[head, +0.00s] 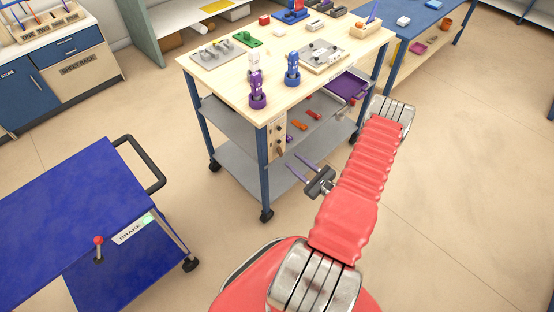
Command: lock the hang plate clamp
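My gripper (291,162) is low in front of the workbench cart, with its two thin fingers apart and nothing visible between them. A pale upright panel (277,141) with dark round fittings hangs at the cart's near corner, just above and left of the fingers, and appears apart from them. A grey plate with metal fittings (217,52) lies at the back left of the cart top. Another plate with fittings (324,55) lies toward its right. I cannot tell which of these carries the hang plate clamp, or whether any clamp is locked; the details are too small.
The wheeled workbench cart (222,84) holds purple and blue upright pieces (257,91) near its front edge. A purple tray (347,87) is at its right side. A blue cart (60,205) with a black handle stands at left. Floor at right is clear.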

